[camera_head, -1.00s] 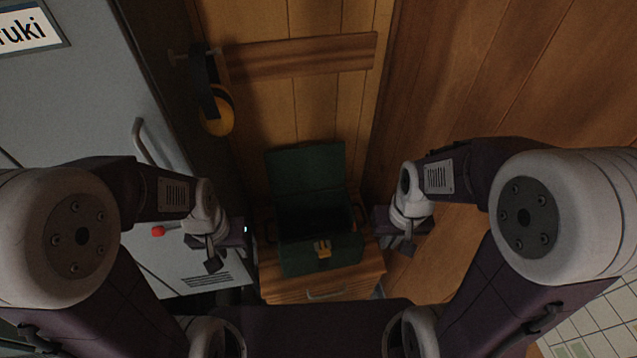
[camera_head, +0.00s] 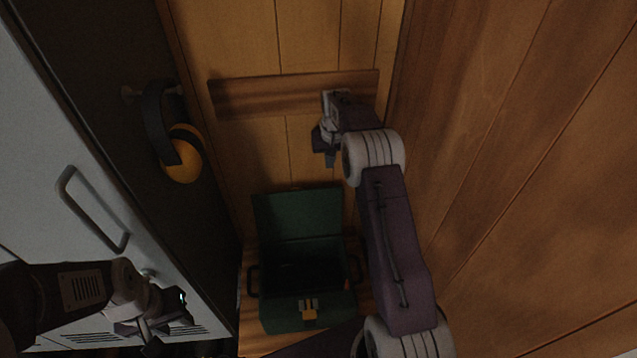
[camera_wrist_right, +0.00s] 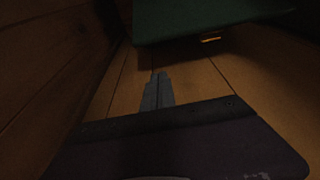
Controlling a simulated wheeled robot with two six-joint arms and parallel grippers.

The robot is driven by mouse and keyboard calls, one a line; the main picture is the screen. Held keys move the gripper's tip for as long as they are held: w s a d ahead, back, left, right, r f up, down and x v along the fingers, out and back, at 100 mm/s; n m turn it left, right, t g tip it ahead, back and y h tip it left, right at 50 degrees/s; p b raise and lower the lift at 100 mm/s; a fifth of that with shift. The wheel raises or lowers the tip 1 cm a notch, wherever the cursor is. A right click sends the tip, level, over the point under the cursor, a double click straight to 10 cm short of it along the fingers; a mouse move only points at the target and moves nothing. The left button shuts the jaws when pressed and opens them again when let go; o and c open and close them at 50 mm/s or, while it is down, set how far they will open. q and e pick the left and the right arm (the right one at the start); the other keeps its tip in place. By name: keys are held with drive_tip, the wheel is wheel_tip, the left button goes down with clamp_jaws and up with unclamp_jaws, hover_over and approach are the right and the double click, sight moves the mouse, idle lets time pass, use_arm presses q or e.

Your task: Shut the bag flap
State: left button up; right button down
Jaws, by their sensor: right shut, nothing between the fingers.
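The green bag (camera_head: 284,318) stands open, with a yellow clasp (camera_head: 309,309) on its front and a dark inside. Its flap (camera_head: 298,214) is raised at the back, toward the wall. In the right wrist view the green flap (camera_wrist_right: 200,18) crosses the top, with a small gold-coloured piece on its edge. My right gripper (camera_head: 330,161) is shut and empty, beyond the flap's far edge near its right end, apart from it; its closed fingertips show in the wrist view (camera_wrist_right: 160,76). My left gripper (camera_head: 168,328) is left of the bag; its jaw opening is unclear.
The bag sits on a small wooden cabinet (camera_head: 254,342) against a plank wall. A wooden rail (camera_head: 290,92) runs along that wall. Yellow ear defenders (camera_head: 184,160) hang at the left. A grey locker (camera_head: 50,150) with a handle stands left, and a wooden wall (camera_head: 520,150) rises right.

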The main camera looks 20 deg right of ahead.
drive_tip(key=x, duration=0.3)
drive_tip(key=s+x, duration=0.1)
drive_tip(key=x, duration=0.7)
drive_tip(key=shift+s+d+f+b, duration=0.3)
drive_tip(key=shift+s+d+f, duration=0.05)
drive_tip(key=shift+d+f, duration=0.1)
